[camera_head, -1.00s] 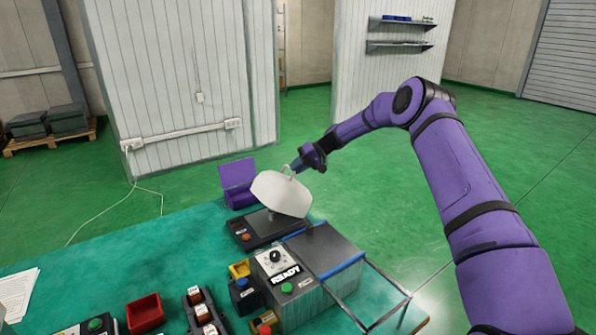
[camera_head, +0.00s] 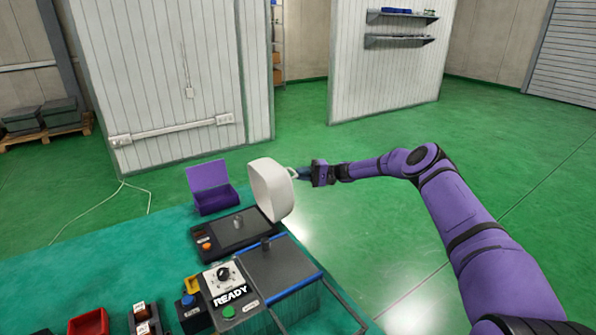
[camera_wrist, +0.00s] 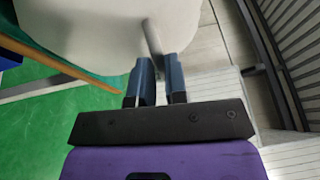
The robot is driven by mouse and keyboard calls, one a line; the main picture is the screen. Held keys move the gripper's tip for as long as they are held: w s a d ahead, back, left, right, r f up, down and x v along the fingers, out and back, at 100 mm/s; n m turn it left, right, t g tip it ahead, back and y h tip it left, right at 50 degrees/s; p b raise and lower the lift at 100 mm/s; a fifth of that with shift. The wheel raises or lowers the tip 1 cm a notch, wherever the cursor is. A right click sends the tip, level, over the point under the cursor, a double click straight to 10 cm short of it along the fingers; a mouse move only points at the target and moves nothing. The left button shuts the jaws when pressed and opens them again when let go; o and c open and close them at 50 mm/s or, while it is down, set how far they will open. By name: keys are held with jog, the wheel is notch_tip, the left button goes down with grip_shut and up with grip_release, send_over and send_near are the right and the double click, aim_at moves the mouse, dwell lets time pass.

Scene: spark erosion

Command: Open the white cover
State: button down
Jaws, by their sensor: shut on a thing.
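The white cover (camera_head: 270,189) is tilted up steeply, nearly on edge, at the right side of a dark base (camera_head: 236,232) on the teal table. The top of the base is exposed, with a small grey upright part (camera_head: 238,222) on it. My gripper (camera_head: 299,173) is to the right of the cover, shut on its handle. In the wrist view, the blue fingers (camera_wrist: 157,82) close around the thin handle (camera_wrist: 153,38), and the cover (camera_wrist: 100,28) fills the top. The exact finger contact is partly hidden.
A dark box with a READY panel (camera_head: 230,290) and a blue edge stands in front. A red bin (camera_head: 88,323) is at the front left. Green floor to the right is free.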

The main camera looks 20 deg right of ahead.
jog(key=shift+w+d+f+y, duration=0.25)
jog(key=shift+d+f+y, duration=0.25)
jog(key=shift+d+f, duration=0.15)
jog(key=c, duration=1.2)
grip_release()
jog(key=shift+o, duration=0.2)
jog(key=d+f, duration=0.1)
jog(key=d, duration=0.9)
jog(key=shift+s+d+f, duration=0.3)
jog(key=shift+s+f, duration=0.05)
jog(key=shift+s, duration=0.1)
